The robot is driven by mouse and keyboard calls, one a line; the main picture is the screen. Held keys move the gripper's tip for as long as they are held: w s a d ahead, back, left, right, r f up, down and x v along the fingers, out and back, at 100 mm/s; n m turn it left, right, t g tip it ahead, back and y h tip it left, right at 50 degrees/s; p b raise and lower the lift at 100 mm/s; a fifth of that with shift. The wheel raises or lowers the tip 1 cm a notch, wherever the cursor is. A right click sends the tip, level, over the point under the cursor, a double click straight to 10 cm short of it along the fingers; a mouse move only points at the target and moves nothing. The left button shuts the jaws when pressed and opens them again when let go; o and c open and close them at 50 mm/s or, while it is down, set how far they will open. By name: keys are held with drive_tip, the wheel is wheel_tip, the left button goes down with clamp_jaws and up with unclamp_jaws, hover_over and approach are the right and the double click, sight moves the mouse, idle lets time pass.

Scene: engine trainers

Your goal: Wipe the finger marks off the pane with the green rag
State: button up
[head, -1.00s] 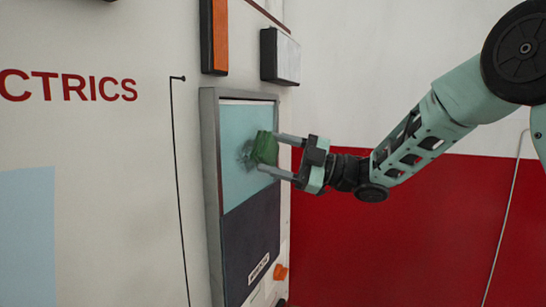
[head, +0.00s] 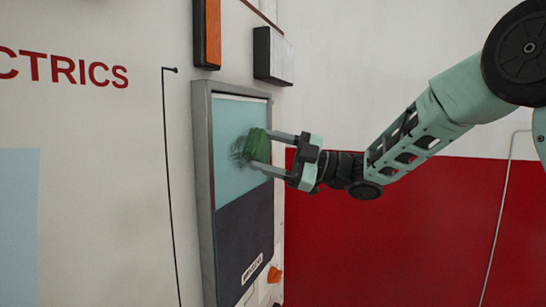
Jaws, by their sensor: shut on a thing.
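The pane (head: 228,184) is the light blue upper part of a grey-framed panel on the upright board. Dark smudged finger marks (head: 238,150) show on it just left of the rag. My gripper (head: 269,153) comes in from the right and is shut on the green rag (head: 256,145). The rag is at the pane's surface, over the right edge of the marks. Whether it presses on the pane cannot be told. The part of the pane behind the rag is hidden.
The raised metal frame (head: 204,200) surrounds the pane and a dark lower section (head: 245,225). An orange block (head: 212,35) and a white-faced box (head: 273,56) stick out above. An orange knob (head: 274,275) sits at lower right. Open room lies before the red and white wall (head: 390,235).

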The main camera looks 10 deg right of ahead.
sight(270, 141)
drive_tip(key=shift+s+a+b, duration=0.4)
drive_tip(key=shift+s+a, duration=0.05)
drive_tip(key=shift+s, duration=0.3)
drive_tip(key=shift+s+a+b, duration=0.45)
drive_tip(key=shift+s+a, duration=0.05)
drive_tip(key=shift+s, duration=0.2)
drive_tip(key=shift+s+a+b, duration=0.4)
drive_tip(key=shift+s+a, duration=0.05)
drive_tip(key=shift+s, duration=0.3)
drive_tip(key=shift+s+a+b, duration=0.5)
drive_tip(key=shift+s+a, duration=0.05)
drive_tip(key=shift+s, duration=0.2)
drive_tip(key=shift+s+a+b, duration=0.45)
drive_tip(key=shift+s+a, duration=0.05)
drive_tip(key=shift+s, duration=0.2)
drive_tip(key=shift+s+a, duration=0.1)
drive_tip(key=shift+s, duration=0.05)
drive_tip(key=shift+r+p, duration=0.55)
drive_tip(key=shift+r, duration=0.5)
drive_tip(key=w+d, duration=0.6)
drive_tip(key=w, duration=0.4)
drive_tip(key=shift+d+f+p, duration=0.15)
drive_tip(key=shift+d+p, duration=0.25)
